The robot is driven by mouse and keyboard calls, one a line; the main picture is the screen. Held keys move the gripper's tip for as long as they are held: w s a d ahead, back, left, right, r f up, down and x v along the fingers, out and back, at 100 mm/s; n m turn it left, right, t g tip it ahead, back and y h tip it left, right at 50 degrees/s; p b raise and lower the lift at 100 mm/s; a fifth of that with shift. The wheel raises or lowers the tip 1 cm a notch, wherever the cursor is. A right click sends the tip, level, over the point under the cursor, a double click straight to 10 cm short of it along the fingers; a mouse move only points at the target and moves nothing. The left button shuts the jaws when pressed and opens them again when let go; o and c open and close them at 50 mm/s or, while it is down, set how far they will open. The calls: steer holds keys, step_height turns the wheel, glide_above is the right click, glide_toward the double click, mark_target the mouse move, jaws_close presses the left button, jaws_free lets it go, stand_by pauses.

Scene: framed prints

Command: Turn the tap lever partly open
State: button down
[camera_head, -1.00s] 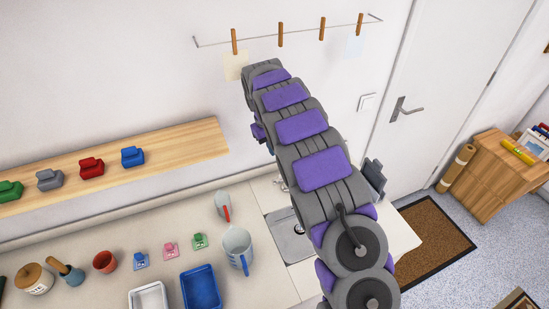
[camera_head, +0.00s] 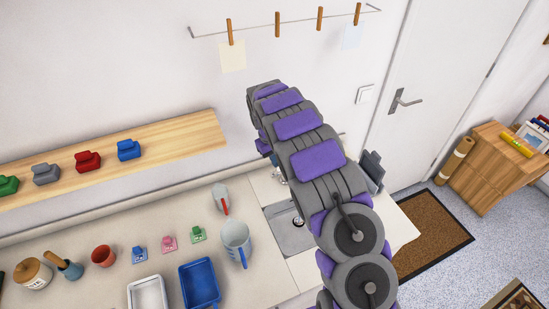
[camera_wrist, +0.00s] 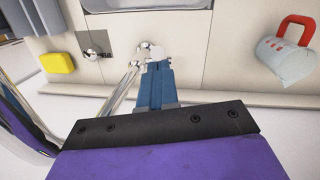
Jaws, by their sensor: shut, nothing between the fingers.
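The tap is a chrome fitting (camera_wrist: 146,52), right beside my fingertips in the wrist view. A slim chrome part (camera_wrist: 122,92) runs down to the left from it. I cannot tell which part is the lever, or its angle. My gripper (camera_wrist: 158,64) is shut and empty, its blue fingers pointing at the chrome fitting; whether they touch it is unclear. In the head view a bit of chrome (camera_head: 279,174) shows beside my arm above the sink (camera_head: 284,236); my arm hides the gripper and most of the tap there.
A pale container with a red handle (camera_wrist: 287,60) lies to the right, and a yellow block (camera_wrist: 57,63) to the left. A wooden shelf (camera_head: 180,137) runs along the wall.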

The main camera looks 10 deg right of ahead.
steer(key=shift+s, duration=0.15)
steer(key=shift+s+d+f, duration=0.15)
steer(key=shift+s+f, duration=0.05)
steer(key=shift+s, duration=0.4)
steer(key=shift+r, duration=0.1)
